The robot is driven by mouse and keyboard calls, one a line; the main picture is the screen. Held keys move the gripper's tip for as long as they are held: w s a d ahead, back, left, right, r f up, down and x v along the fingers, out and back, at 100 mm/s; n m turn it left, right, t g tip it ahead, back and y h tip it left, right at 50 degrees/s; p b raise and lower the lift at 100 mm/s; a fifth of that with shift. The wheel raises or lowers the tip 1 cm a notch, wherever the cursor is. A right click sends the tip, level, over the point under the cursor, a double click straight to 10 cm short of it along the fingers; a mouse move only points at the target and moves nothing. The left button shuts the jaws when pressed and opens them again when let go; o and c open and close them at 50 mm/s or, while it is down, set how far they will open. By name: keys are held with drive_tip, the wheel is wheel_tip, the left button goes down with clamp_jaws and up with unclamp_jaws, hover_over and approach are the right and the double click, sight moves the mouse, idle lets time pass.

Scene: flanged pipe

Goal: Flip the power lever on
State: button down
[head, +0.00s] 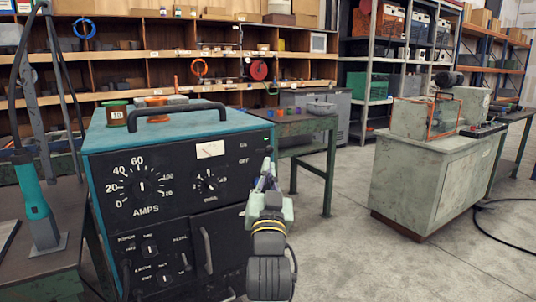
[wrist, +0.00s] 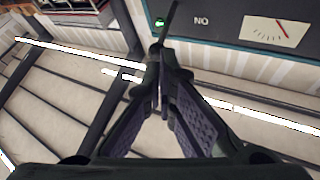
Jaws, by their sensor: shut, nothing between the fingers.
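The power supply is a teal-topped box with a black front panel (head: 165,175) in the head view, with an AMPS dial and smaller knobs. Its upper right corner carries small ON and OFF labels. In the wrist view, the panel (wrist: 228,22) shows the ON label upside down, beside a lit green lamp (wrist: 159,22). A thin dark bar (wrist: 173,14), apparently the power lever, runs from the top edge down to my fingertips. My gripper (wrist: 160,62) is shut and empty, its tips at or very near this bar; contact is unclear. In the head view, my gripper (head: 267,166) is at the panel's right edge.
A dial meter (wrist: 274,30) sits near the label. A black handle (head: 176,113) and spools (head: 117,112) are on top of the box. A green table (head: 300,128) stands behind, and a machine cabinet (head: 425,185) stands right. The floor between is clear.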

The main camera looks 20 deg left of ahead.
sight(268, 151)
drive_tip(key=shift+p+x, duration=0.4)
drive_tip(key=shift+x, duration=1.4)
drive_tip(key=shift+w+a+r+p, duration=0.1)
drive_tip(key=shift+w+r+p, duration=0.15)
drive_tip(key=shift+r, duration=0.15)
drive_tip(key=shift+w+a+r+p, duration=0.1)
drive_tip(key=shift+r+p, duration=0.15)
drive_tip(key=shift+r, duration=0.5)
drive_tip(key=shift+s, duration=0.1)
